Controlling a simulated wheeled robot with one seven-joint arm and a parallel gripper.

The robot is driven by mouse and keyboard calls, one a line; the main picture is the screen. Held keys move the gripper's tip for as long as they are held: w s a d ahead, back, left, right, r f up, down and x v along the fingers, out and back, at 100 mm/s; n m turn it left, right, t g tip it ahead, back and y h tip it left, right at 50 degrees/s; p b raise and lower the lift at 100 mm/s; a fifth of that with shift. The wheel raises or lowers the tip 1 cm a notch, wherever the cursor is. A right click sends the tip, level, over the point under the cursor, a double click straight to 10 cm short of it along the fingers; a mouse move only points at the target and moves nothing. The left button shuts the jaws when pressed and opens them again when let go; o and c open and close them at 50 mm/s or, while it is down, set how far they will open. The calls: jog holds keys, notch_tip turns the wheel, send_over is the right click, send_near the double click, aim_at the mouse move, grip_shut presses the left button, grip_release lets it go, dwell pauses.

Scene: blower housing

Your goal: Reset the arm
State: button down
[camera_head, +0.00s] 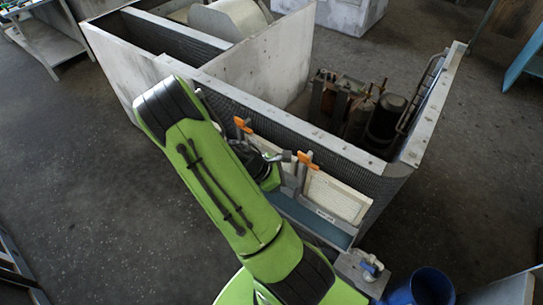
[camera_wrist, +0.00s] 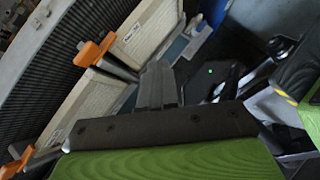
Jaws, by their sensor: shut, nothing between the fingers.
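My green and black arm (camera_head: 225,190) reaches from the bottom of the head view up to a bent elbow, then folds down beside the blower housing (camera_head: 285,118). My gripper (camera_wrist: 160,84) shows in the wrist view as dark grey fingers closed together, with nothing seen between them. It is near the cream filter panels (camera_wrist: 150,32) with orange handles (camera_wrist: 94,49). Whether it touches them cannot be told. In the head view the fingers are hidden, and only part of my wrist shows beside the housing wall.
The filter panel (camera_head: 338,197) stands at the housing's front, with an orange handle (camera_head: 307,160) above it and a blue ledge (camera_head: 315,220) below. A blue bin (camera_head: 430,287) stands at lower right. Dark floor (camera_head: 95,170) is open on the left.

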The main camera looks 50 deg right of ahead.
jog(key=w+a+r+m+t+y, duration=0.2)
jog(key=w+a+r+m+t, duration=0.1)
jog(key=a+r, duration=0.45)
jog(key=w+a+r+m+t+y, duration=0.3)
jog(key=a+r+m+t, duration=0.1)
jog(key=a+r, duration=0.35)
jog(key=s+a+r+m+t+y, duration=0.1)
jog(key=s+a+r+m+t, duration=0.2)
jog(key=s+a+r, duration=0.5)
notch_tip(320, 180, up, 2)
jog(key=shift+a+r+t+y, duration=0.1)
jog(key=shift+a+t+y, duration=0.3)
jog(key=shift+a+t, duration=0.4)
jog(key=shift+s+a, duration=0.1)
jog(key=shift+s, duration=0.05)
